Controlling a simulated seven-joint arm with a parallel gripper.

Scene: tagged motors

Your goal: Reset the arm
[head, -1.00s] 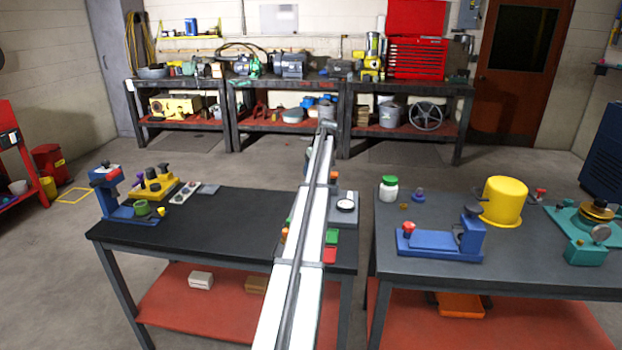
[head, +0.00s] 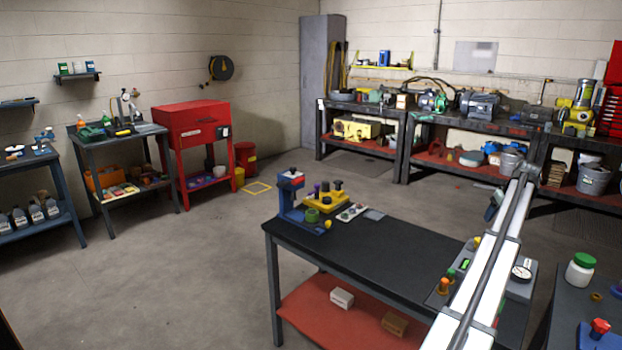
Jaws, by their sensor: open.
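My arm, a long white link with a dark rod along it, reaches from the lower right of the head view up over the right end of the black-topped table (head: 390,258). My gripper (head: 493,203) shows as a small dark shape at the far end of the arm, left of the link. It hangs in the air over the floor gap between the table and the back bench, apart from both. It is open, and I see nothing held in it. Its fingers are too small to make out singly, and the link hides part of it.
A blue fixture (head: 292,205) and a yellow block (head: 326,197) stand at the table's far left. A gauge panel (head: 520,284) is partly behind my arm. A white jar with a green lid (head: 580,270) stands on the right table. The middle of the black table is clear.

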